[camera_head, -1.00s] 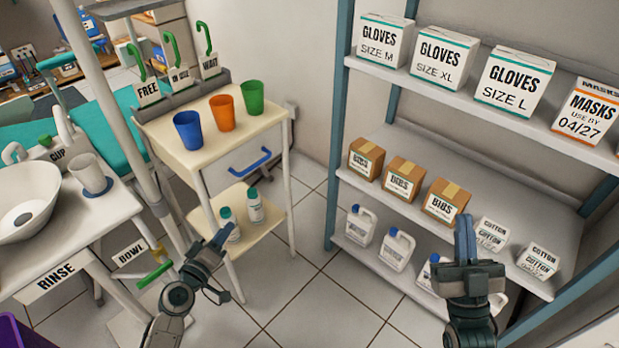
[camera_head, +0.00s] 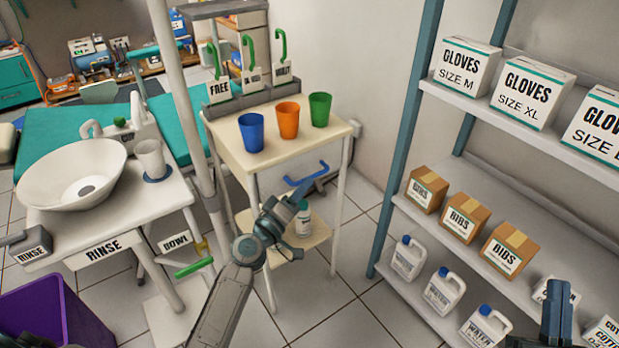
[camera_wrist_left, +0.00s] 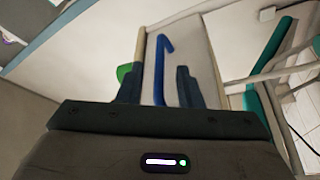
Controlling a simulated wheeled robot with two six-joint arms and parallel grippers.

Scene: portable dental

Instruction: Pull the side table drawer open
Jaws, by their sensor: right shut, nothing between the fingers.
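The side table (camera_head: 228,143) has a pale top and a drawer (camera_head: 333,155) in its front, with a blue bar handle (camera_head: 307,175). The drawer front looks flush under the tabletop. My left gripper (camera_head: 291,196) is at the handle, in front of the drawer. In the left wrist view its fingers (camera_wrist_left: 158,88) are open, and the blue handle (camera_wrist_left: 160,65) shows between them. I cannot tell how deep the handle sits between the fingers. My right gripper (camera_head: 558,295) is shut and empty, low at the right by the shelf.
Blue (camera_head: 251,132), orange (camera_head: 288,120) and green (camera_head: 320,109) cups stand on the table. A bottle (camera_head: 303,218) stands on its lower shelf. The rinse counter (camera_head: 150,215) is at the left, a shelf rack (camera_head: 400,150) at the right. Tiled floor between is clear.

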